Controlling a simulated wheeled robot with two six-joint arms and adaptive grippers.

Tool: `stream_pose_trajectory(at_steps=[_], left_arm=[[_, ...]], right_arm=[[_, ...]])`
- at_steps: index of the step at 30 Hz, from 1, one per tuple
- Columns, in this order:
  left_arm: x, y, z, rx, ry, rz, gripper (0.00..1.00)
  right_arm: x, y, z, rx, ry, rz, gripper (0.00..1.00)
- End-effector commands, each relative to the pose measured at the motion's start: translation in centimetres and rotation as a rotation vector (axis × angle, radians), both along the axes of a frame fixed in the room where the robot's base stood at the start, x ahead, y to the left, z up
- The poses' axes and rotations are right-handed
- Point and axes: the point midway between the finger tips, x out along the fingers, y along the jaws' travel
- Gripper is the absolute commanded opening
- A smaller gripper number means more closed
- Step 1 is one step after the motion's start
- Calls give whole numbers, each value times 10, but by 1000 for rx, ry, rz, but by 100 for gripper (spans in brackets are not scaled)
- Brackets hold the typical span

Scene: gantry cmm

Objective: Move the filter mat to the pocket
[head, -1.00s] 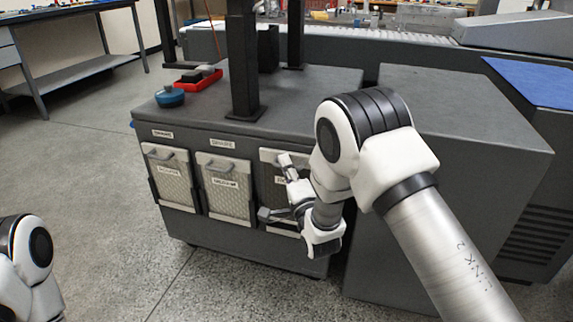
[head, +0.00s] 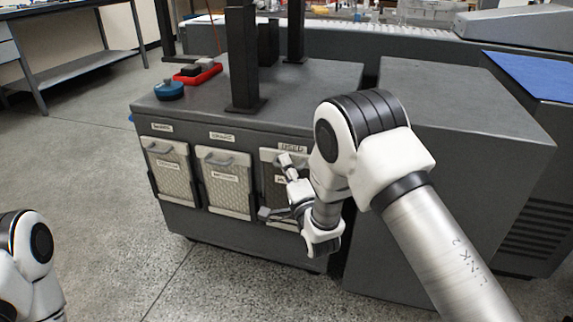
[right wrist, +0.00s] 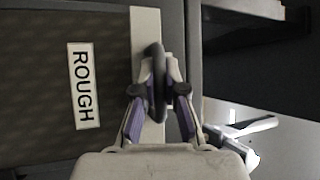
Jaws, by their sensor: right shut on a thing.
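In the right wrist view the mat (right wrist: 40,100) carries a "ROUGH" label, a pale edge strip and a dark loop handle (right wrist: 157,70). My right gripper (head: 286,162) is shut on that handle; its fingers (right wrist: 160,92) pinch it from both sides. The pocket label (head: 292,147) above the mat seems to read "USED". How deep the mat sits is hidden. My left gripper is out of view.
Two similar mats hang in the left pocket (head: 171,178) and middle pocket (head: 227,184). The cabinet top (head: 190,112) bears a blue round item (head: 169,91), a red tray (head: 198,78) and black posts (head: 242,60). A grey block (head: 455,125) stands at right.

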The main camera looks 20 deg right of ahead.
Motion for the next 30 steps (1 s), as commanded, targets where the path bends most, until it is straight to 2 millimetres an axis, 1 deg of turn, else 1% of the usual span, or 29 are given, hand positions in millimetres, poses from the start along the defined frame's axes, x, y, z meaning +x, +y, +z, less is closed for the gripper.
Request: stream_pose_trajectory(at_steps=[20, 29, 30], left_arm=[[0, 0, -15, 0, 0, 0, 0], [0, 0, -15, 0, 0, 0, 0], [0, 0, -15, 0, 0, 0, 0]], right_arm=[[0, 0, -25, 0, -2, 0, 0], [0, 0, -25, 0, -2, 0, 0], [0, 0, -25, 0, -2, 0, 24]])
